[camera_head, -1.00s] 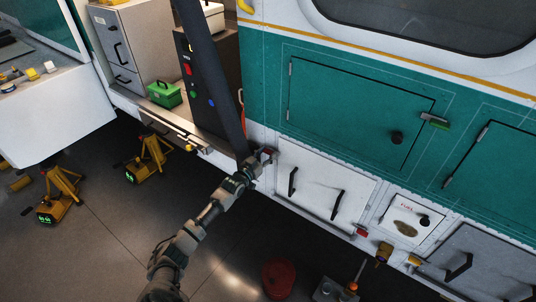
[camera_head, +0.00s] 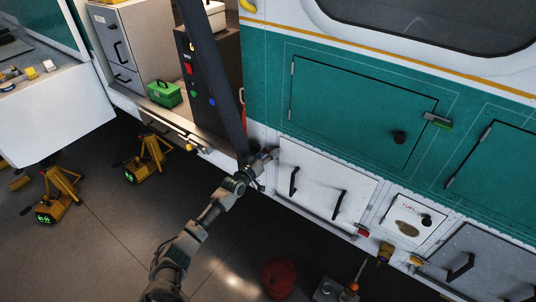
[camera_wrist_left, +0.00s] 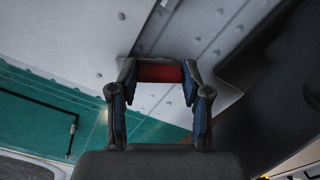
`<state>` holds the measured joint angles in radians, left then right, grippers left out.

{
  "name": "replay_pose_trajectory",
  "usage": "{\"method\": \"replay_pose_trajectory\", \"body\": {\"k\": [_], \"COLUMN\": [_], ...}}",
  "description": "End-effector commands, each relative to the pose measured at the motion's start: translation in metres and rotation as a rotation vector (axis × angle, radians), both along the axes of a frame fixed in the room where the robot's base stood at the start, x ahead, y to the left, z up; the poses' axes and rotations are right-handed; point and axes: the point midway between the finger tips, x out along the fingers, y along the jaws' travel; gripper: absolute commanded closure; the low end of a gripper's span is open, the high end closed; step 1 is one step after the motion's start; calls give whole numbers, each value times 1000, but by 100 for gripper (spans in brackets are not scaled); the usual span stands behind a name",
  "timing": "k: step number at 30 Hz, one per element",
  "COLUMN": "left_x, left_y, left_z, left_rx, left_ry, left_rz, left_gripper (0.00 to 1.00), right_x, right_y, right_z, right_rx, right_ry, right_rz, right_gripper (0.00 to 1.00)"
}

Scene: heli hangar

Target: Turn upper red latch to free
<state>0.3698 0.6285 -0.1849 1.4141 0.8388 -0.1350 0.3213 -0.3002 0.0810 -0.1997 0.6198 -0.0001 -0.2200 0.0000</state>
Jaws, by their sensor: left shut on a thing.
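The upper red latch (camera_wrist_left: 160,72) shows in the left wrist view as a red bar between the two fingers, against white riveted panelling. My left gripper (camera_wrist_left: 160,84) has a finger at each end of the bar and is shut on it. In the head view my left gripper (camera_head: 266,156) is at the upper left corner of the white lower panel (camera_head: 315,183). There the gripper hides the latch. Whether the latch has turned is hard to tell. My right gripper is in neither view.
A second red latch (camera_head: 361,230) is at the panel's lower right corner. The panel has two black handles (camera_head: 338,204). A dark post (camera_head: 215,80) stands close to my left wrist. Yellow jacks (camera_head: 150,158) and a red round object (camera_head: 278,278) are on the floor.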

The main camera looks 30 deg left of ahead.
Motion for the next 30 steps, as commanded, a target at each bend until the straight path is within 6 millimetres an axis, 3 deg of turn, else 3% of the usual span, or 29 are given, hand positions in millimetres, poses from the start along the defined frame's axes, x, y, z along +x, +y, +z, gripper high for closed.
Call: {"method": "replay_pose_trajectory", "body": {"k": [30], "left_x": [0], "left_y": [6], "left_z": [0], "left_rx": [-911], "left_ry": [65], "left_rz": [6], "left_gripper": [87], "right_x": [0], "right_y": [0], "right_z": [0], "right_rx": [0], "right_ry": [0], "right_rz": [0], "right_gripper": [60]}}
